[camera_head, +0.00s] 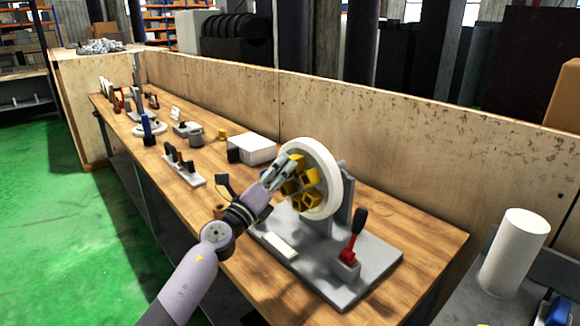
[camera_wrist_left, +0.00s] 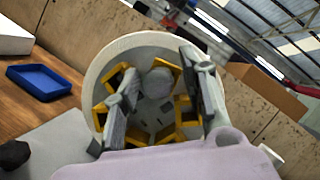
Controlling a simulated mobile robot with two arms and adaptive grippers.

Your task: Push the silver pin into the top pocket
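A white wheel (camera_head: 329,168) with yellow pockets (camera_head: 305,199) stands upright on a grey fixture. It also shows in the left wrist view (camera_wrist_left: 93,75). My left gripper (camera_head: 288,166) is at the wheel's face, in front of the upper pockets. In the left wrist view its two fingers (camera_wrist_left: 164,98) stand wide apart, with nothing clamped between them. A round grey end, seemingly the silver pin (camera_wrist_left: 158,80), shows beyond the fingers by the top pocket (camera_wrist_left: 174,72). I cannot tell how deep it sits. In the head view the gripper hides this spot.
The grey base plate (camera_head: 372,277) carries a red clamp with a black handle (camera_head: 355,238). A white box (camera_head: 252,148) and several small tools stand further along the wooden table (camera_head: 428,238). A wooden wall (camera_head: 420,135) runs behind. A blue tray (camera_wrist_left: 40,82) lies left of the wheel.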

